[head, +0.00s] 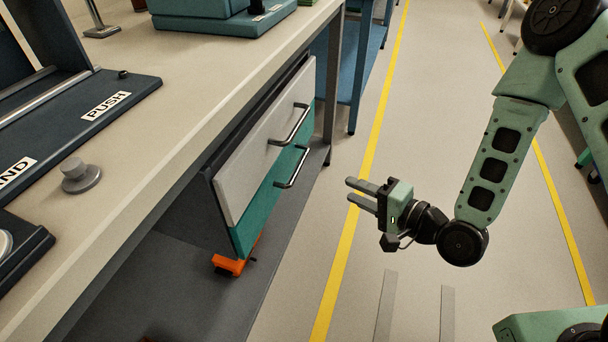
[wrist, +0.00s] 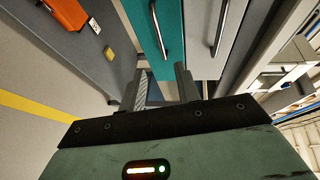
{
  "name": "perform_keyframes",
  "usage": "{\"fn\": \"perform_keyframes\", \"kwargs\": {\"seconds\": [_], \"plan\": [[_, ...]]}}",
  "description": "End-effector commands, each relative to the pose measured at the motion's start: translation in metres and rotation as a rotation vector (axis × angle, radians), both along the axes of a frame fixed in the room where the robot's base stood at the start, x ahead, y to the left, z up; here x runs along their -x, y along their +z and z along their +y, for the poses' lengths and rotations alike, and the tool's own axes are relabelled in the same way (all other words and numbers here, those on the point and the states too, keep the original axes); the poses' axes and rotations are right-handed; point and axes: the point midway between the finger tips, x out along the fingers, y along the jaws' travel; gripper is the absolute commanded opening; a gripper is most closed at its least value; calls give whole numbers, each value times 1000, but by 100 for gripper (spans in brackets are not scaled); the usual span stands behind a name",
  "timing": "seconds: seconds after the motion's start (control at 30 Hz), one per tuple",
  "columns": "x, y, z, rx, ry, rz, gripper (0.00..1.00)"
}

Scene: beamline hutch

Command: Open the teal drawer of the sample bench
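The teal drawer (head: 259,211) is the lower front of the unit under the sample bench (head: 213,98), below a white drawer (head: 262,140). Its silver bar handle (head: 293,167) is in plain view, and the drawer front looks flush with the white one. In the wrist view the teal drawer (wrist: 157,30) and its handle (wrist: 157,28) stand beyond the fingers. My gripper (head: 357,191) is open and empty, to the right of the handle and apart from it, over the floor. The fingers also show parted in the wrist view (wrist: 162,88).
An orange object (head: 229,265) is low beneath the drawer unit. A dark plate marked PUSH (head: 106,105) and a grey knob (head: 80,175) are on the bench top. A blue-framed table (head: 366,70) stands farther back. The aisle floor (head: 440,90) beside the yellow line is clear.

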Motion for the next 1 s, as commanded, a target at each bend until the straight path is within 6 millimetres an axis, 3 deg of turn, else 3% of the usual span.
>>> {"fn": "perform_keyframes", "kwargs": {"seconds": [0.07,0.57,1.0], "plan": [[-7,-8,9,0,3,-6,33],[-25,-13,28,2,2,-6,33],[-83,-26,92,1,3,-2,33]]}}
